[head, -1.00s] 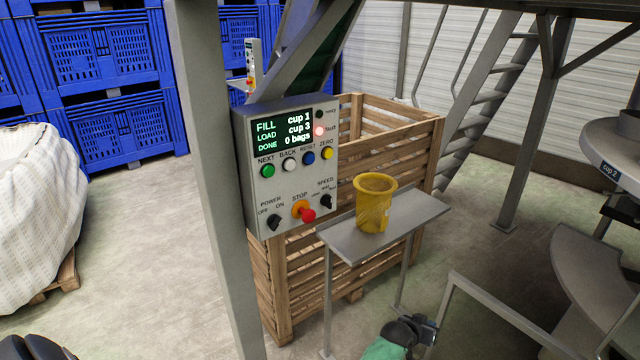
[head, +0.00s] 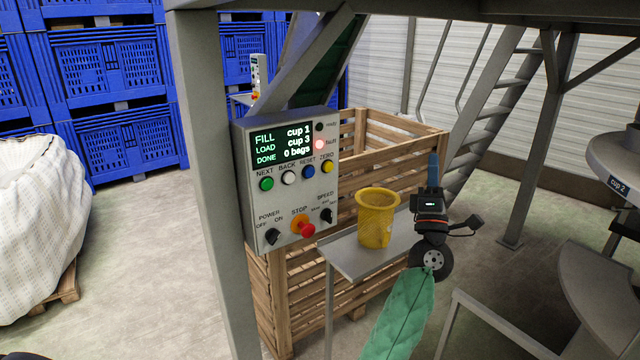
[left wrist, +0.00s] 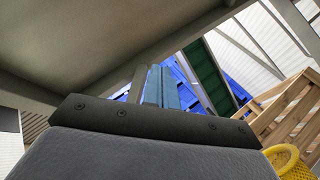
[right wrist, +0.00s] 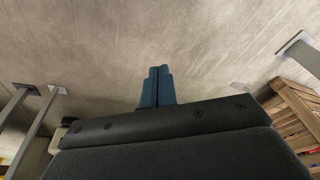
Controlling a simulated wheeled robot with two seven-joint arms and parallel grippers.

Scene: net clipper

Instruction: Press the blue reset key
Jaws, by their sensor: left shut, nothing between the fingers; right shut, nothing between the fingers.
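The blue reset key (head: 308,173) is a round button on the grey control box (head: 290,205), between the white back button (head: 289,178) and the yellow zero button (head: 327,167). Nothing covers it in the head view. My left gripper (head: 433,156) points up to the right of the box, clear of it. Its blue fingers (left wrist: 162,86) are together and empty in the left wrist view. My right gripper (right wrist: 157,86) shows only in its own wrist view, fingers together and empty over bare floor. The control box is not recognisable in either wrist view.
A yellow mesh cup (head: 377,220) stands on a small metal shelf (head: 350,262) below and right of the box. A slatted wooden crate (head: 290,300) is behind. A grey post (head: 215,200) runs left of the box. A red stop knob (head: 307,229) sits low on the panel. A red lamp is lit.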

